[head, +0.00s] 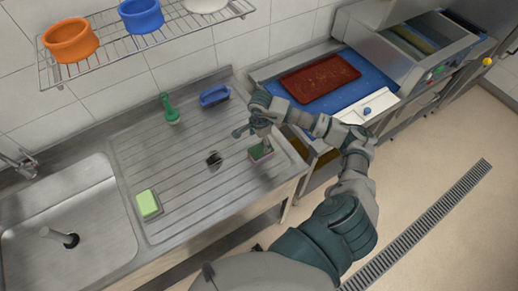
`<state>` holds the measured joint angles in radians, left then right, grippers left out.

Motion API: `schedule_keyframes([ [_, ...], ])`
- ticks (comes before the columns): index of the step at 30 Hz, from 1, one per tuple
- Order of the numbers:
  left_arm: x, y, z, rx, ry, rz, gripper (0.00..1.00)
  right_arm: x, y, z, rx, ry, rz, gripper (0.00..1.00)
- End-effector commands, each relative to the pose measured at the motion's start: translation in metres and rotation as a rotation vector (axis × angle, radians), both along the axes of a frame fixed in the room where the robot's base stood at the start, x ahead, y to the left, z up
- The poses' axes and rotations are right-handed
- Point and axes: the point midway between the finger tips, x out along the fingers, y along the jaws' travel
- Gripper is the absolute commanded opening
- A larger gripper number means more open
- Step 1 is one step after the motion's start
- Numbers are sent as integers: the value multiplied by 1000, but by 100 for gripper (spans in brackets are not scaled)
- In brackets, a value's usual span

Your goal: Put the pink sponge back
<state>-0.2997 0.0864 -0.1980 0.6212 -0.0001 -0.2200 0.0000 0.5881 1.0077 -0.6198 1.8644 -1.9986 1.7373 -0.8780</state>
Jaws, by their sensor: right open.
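A small sponge (261,152) with a dark green top and a pinkish side stands on the ribbed steel drainboard (190,185), near its right edge. My right gripper (254,135) is open just above and beside this sponge, and partly covers it. I cannot tell whether its fingers touch the sponge. A bright green sponge with a pale side (148,204) lies at the drainboard's left front, close to the sink. My left gripper is not in view.
A green brush (170,108) and a blue brush (214,96) lie at the drainboard's back. The sink basin (75,225) is at left. A wire shelf (150,37) holds bowls above. A red tray (320,78) lies on a blue surface at right.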

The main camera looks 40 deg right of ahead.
Motion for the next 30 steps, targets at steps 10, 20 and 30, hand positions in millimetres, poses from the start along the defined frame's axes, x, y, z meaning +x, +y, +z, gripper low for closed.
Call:
schedule_keyframes([
  [10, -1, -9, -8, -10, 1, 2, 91, 0, 1, 48, -1, -1, 0, 91],
  [20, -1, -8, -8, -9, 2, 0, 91, 0, 2, 50, -1, 1, 0, 91],
  [30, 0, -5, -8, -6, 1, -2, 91, 0, 0, 49, 0, 1, 0, 91],
])
